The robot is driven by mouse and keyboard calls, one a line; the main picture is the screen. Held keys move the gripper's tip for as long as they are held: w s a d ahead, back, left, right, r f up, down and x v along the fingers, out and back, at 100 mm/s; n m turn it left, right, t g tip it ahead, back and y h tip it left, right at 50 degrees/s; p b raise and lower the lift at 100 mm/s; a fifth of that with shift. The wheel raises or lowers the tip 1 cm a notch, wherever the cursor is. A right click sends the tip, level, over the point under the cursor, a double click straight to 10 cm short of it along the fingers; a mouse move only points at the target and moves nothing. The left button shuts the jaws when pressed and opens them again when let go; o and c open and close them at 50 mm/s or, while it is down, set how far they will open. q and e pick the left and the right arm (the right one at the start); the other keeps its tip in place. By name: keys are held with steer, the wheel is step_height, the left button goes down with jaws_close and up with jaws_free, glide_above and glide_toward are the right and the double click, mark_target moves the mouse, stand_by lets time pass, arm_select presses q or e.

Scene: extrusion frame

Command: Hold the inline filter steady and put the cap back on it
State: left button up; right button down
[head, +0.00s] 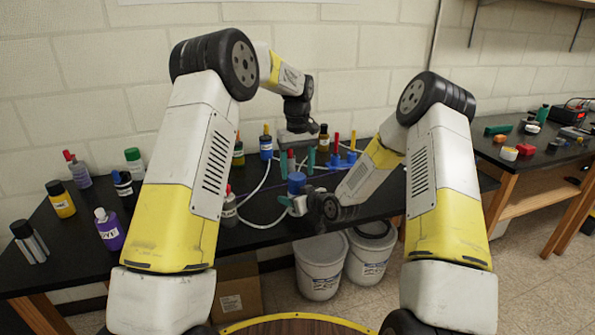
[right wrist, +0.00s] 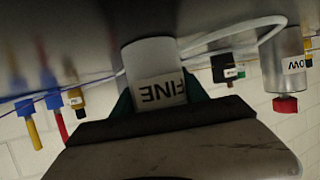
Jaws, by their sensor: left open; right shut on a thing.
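The inline filter is a white cylinder labelled FINE (right wrist: 152,60), upside down in the right wrist view. My right gripper (right wrist: 160,100) is shut on it, with green fingers at both sides. In the head view a blue capped piece (head: 296,181) stands just above the right gripper (head: 299,204). I cannot tell whether this blue piece is a loose cap or seated on the filter. My left gripper (head: 297,163) is open just above and behind it, green fingers pointing down. Whether anything lies between those fingers is unclear.
White hoses (head: 258,186) run beside the filter on the black table (head: 262,232). Fittings with red handles (head: 336,142) stand right of the left gripper. Several bottles, including a purple one (head: 109,230), stand at the left. White buckets (head: 320,268) are below the front edge.

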mark_target(297, 176)
arm_select(q)
steer(key=n, duration=0.3)
steer(key=shift+w+r+n, duration=0.1)
steer(key=shift+r+n, duration=0.3)
steer(key=n, duration=0.1)
steer(key=r+n, duration=0.1)
steer(key=n, duration=0.3)
steer(key=shift+w+a+r, duration=0.1)
steer(key=shift+w+r, duration=0.1)
steer(key=shift+r, duration=0.05)
steer(key=shift+f, duration=4)
